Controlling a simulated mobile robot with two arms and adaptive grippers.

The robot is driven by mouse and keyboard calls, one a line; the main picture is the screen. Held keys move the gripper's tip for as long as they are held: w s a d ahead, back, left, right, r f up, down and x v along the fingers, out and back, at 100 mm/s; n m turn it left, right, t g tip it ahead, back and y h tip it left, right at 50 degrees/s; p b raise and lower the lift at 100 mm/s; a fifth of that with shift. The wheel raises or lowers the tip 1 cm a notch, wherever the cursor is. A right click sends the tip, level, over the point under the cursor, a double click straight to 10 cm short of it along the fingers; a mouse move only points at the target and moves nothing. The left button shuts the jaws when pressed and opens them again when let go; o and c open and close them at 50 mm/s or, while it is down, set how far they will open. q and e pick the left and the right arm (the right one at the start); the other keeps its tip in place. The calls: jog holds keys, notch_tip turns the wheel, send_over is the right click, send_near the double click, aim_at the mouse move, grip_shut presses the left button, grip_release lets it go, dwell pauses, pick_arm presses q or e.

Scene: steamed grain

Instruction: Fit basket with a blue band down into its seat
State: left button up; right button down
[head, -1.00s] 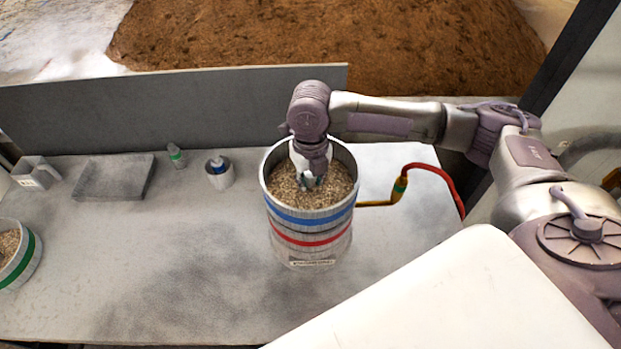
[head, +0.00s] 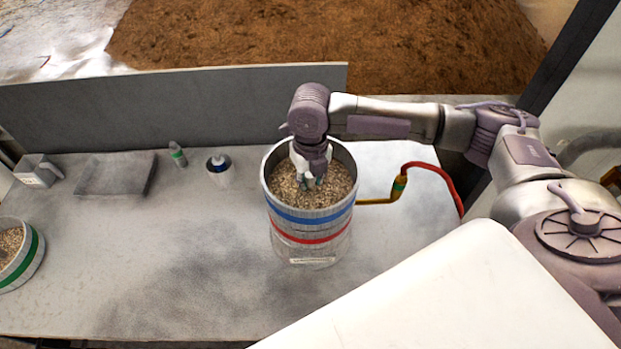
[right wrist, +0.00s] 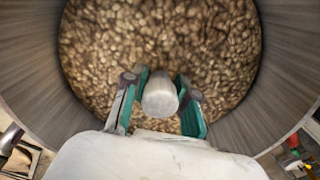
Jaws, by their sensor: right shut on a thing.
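The basket with a blue band (head: 311,216) is a grey cylinder full of grain (head: 335,185). It stands upright on top of a similar cylinder with a red band (head: 311,238). The seam between them and the seat itself are hard to make out. My right gripper (head: 311,182) reaches down inside the rim from above. In the right wrist view its fingers (right wrist: 160,100) are shut on a grey round-ended post (right wrist: 160,94) in the middle of the basket, above the grain. My left gripper is not in view.
A basket with a green band (head: 22,262) stands at the left edge. A grey tray (head: 115,175), a small bottle (head: 177,154) and a small cup (head: 218,172) are at the back left. A red hose (head: 440,172) runs at the right. A grey panel (head: 180,105) lines the back.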

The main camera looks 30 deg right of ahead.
jog(key=shift+w+f, duration=0.1)
jog(key=shift+f, duration=0.3)
dwell(0.7)
jog(key=shift+f+p, duration=0.25)
jog(key=shift+p, duration=0.15)
jog(key=c, duration=0.8)
grip_release()
jog(key=shift+c, duration=0.2)
jog(key=shift+s+f, duration=0.1)
jog(key=shift+s, duration=0.1)
notch_tip(320, 180, up, 12)
jog(key=shift+r, duration=0.1)
